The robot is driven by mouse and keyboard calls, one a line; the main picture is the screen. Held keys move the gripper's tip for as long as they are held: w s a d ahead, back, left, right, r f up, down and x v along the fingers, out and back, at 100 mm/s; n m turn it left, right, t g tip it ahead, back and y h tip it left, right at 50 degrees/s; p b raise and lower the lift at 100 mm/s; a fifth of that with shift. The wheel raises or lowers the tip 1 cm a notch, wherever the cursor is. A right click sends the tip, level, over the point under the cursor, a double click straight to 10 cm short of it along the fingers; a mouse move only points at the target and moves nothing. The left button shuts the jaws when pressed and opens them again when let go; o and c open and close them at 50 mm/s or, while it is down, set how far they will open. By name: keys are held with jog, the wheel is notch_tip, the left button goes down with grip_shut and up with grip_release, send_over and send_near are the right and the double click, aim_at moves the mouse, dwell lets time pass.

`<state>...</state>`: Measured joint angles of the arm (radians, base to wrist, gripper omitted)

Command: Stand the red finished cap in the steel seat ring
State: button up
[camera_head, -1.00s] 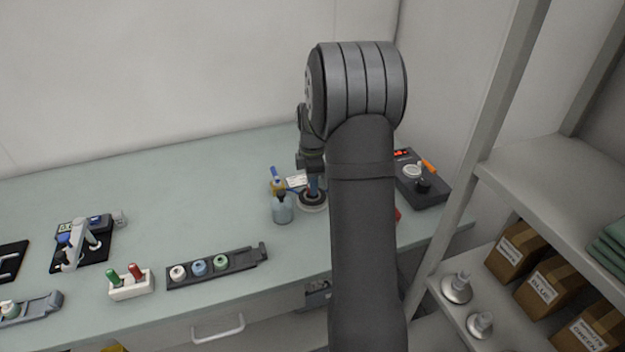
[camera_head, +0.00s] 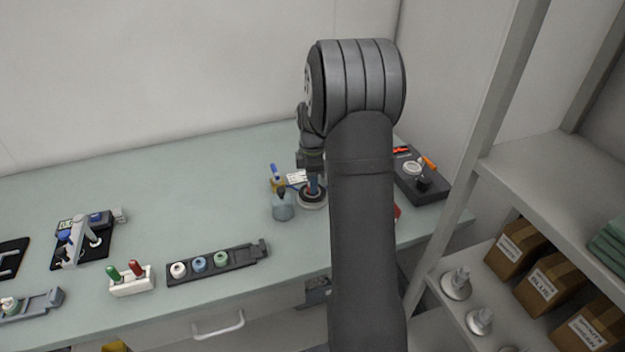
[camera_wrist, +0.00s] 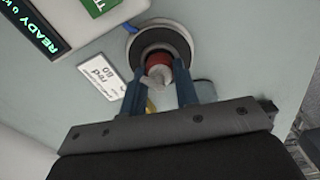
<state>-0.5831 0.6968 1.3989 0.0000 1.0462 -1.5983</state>
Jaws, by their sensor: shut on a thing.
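My gripper (camera_wrist: 160,92) is shut on the red finished cap (camera_wrist: 157,60), with one blue finger on each side of it. In the wrist view the cap is over the middle of the round steel seat ring (camera_wrist: 183,38), which shows as a pale rim around a dark disc. I cannot tell whether the cap touches the ring's base or hangs just above it. In the head view my gripper (camera_head: 313,186) points down at the seat ring (camera_head: 310,205) on the bench, and the cap is mostly hidden.
A white label card (camera_wrist: 101,83) lies beside the ring. A dark device (camera_head: 422,178) is to the right. A rack with several caps (camera_head: 222,265) lies front left. The bench's back left is clear.

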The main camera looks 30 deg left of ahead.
jog(key=shift+f, duration=0.3)
dwell(0.5)
jog(key=o, duration=0.7)
jog(key=shift+o, duration=0.2)
jog(key=shift+r, duration=3.5)
jog(key=shift+f, duration=0.1)
jog(key=shift+f, duration=3.4)
